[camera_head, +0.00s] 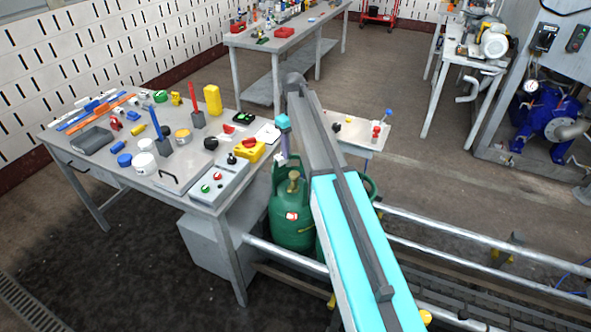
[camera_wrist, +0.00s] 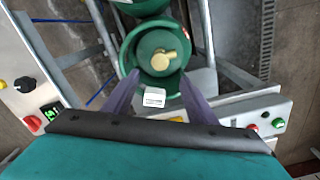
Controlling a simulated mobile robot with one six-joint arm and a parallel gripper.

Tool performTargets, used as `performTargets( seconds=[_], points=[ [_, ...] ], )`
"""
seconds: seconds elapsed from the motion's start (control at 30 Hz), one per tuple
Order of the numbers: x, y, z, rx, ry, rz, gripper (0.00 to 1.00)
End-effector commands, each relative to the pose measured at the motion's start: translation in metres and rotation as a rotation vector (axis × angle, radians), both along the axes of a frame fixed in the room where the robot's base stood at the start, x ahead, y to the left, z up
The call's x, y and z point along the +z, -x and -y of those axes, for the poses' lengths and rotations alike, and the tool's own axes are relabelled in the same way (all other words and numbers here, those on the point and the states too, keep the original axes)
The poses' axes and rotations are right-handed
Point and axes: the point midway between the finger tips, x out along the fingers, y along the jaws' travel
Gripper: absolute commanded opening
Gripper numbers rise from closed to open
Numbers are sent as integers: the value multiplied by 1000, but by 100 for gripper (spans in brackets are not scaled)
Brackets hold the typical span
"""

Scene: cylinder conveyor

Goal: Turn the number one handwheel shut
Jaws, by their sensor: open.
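A green gas cylinder (camera_head: 291,226) stands on the conveyor between the rails, with a brass-coloured valve (camera_head: 293,181) on top. In the wrist view the cylinder's round collar (camera_wrist: 128,52) surrounds the brass valve and its handwheel (camera_wrist: 164,59). No number is readable on it. My gripper (camera_wrist: 160,78) is open, its two purple fingers spread at the near side of the collar, apart from the valve. In the head view my gripper (camera_head: 283,154) is above the cylinder, largely hidden by my arm. A second green cylinder (camera_head: 369,188) is partly hidden behind my arm.
A bench (camera_head: 110,187) full of tools and a control box (camera_head: 217,184) stands close left of the cylinder. Conveyor rails (camera_head: 440,247) run to the right. A small stand with a control panel (camera_head: 360,133) is behind. A white label (camera_wrist: 154,97) shows near the fingers.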

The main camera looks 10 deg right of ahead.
Motion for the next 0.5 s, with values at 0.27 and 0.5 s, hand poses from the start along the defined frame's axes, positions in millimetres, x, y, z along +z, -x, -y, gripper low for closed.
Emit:
performTargets(
  seconds=[0.27, 0.5],
  points=[
    [-32, 1, 1, -1, 0, -1, 52],
    [-60, 0, 1, -1, 0, -2, 52]
  ],
)
